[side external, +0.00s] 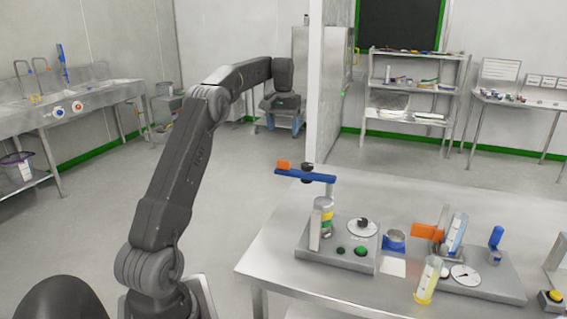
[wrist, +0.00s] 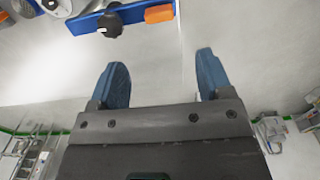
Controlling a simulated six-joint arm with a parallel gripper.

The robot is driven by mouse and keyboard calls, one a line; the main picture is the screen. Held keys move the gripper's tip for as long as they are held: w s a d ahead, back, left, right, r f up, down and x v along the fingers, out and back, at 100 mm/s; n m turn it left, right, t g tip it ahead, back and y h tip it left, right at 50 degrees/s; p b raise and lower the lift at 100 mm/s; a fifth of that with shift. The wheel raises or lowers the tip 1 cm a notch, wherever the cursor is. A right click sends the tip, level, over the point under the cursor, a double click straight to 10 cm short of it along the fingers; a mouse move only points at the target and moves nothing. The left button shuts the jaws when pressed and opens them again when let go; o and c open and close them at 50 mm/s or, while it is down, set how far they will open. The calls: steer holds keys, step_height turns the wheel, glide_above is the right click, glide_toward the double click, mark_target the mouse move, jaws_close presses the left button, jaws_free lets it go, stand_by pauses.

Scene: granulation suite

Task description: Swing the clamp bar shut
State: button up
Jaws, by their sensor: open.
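The clamp bar (side external: 312,175) is blue with an orange end (side external: 284,165) and a black knob (side external: 307,171). It lies level atop a post at the table's back left, its orange end pointing left past the table edge. Below stands a steel canister (side external: 326,216) with a coloured band, on a grey base (side external: 345,262). In the wrist view the bar (wrist: 137,17) crosses the top, beyond my fingertips. My gripper (wrist: 161,58) is open and empty, its blue fingers wide apart and clear of the bar.
The base also carries a dial (side external: 361,229) and green buttons. A partition wall (side external: 329,90) stands behind. Space left of the table is free.

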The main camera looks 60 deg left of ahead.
mark_target(283, 161)
step_height(283, 161, down, 13)
steer(key=shift+r, duration=0.2)
stand_by(0.3)
steer(key=c, duration=1.3)
steer(key=shift+d, duration=0.1)
